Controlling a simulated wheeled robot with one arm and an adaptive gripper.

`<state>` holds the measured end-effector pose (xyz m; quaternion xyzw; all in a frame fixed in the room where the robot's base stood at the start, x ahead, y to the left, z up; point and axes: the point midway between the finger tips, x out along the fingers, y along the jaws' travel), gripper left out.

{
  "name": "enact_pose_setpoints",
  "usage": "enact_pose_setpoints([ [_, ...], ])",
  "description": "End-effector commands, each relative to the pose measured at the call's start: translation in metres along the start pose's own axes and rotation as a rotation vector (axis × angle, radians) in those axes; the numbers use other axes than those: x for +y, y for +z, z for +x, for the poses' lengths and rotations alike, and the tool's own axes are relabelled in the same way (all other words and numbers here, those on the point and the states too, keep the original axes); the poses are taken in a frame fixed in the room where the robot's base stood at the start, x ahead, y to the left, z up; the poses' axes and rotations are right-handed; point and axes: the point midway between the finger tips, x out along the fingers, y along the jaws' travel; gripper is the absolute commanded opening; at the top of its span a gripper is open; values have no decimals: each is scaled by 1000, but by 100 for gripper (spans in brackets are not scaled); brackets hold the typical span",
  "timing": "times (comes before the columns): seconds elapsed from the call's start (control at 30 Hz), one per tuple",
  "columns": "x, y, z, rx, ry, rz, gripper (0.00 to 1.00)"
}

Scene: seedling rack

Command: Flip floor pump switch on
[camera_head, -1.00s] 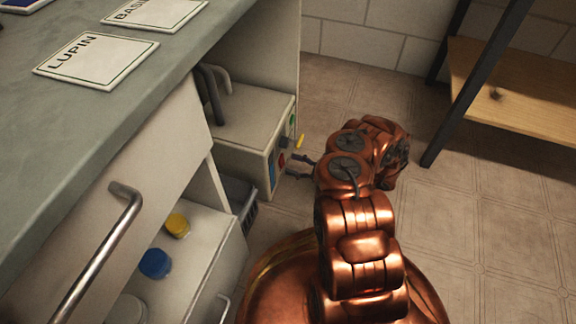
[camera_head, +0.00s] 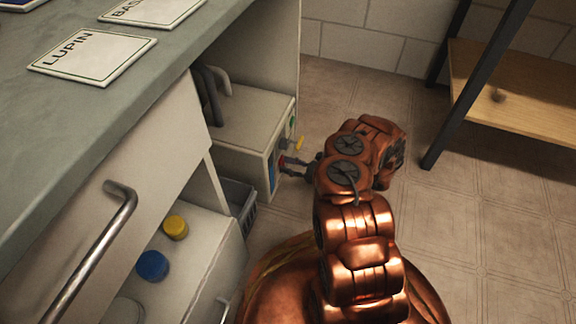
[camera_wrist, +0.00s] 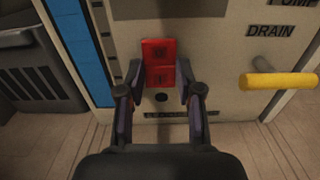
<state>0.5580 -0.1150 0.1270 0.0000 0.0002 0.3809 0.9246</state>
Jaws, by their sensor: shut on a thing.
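The floor pump is a pale box (camera_head: 262,115) on the floor under the counter, with its control panel facing right. In the wrist view the panel (camera_wrist: 215,70) carries a red rocker switch (camera_wrist: 160,52) with faint marks on its upper and lower halves. My gripper (camera_wrist: 161,80) reaches the panel, with one finger on each side of the switch's lower part, shut on it. In the head view my gripper (camera_head: 288,166) is at the panel, and the switch is mostly hidden by the fingers. I cannot tell the rocker's position.
A yellow lever (camera_wrist: 279,81) sits right of the switch under the word DRAIN. A blue strip (camera_wrist: 80,45) runs left of it. A dark basket (camera_head: 238,197) stands beside the pump. A shelf rack (camera_head: 515,100) stands at the right; the floor between is clear.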

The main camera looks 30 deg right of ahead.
Motion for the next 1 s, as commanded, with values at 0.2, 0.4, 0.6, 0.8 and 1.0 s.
enact_pose_setpoints([
  [0.2, 0, -1, 0, -7, 1, 1, 0],
  [0.4, 0, -3, 1, -59, 1, 0, 0],
  [0.6, 0, -5, 0, -134, -1, 0, 0],
  [0.8, 0, -7, 0, -211, 1, 0, 0],
  [1.0, -1, -7, 1, -253, -1, -4, 0],
])
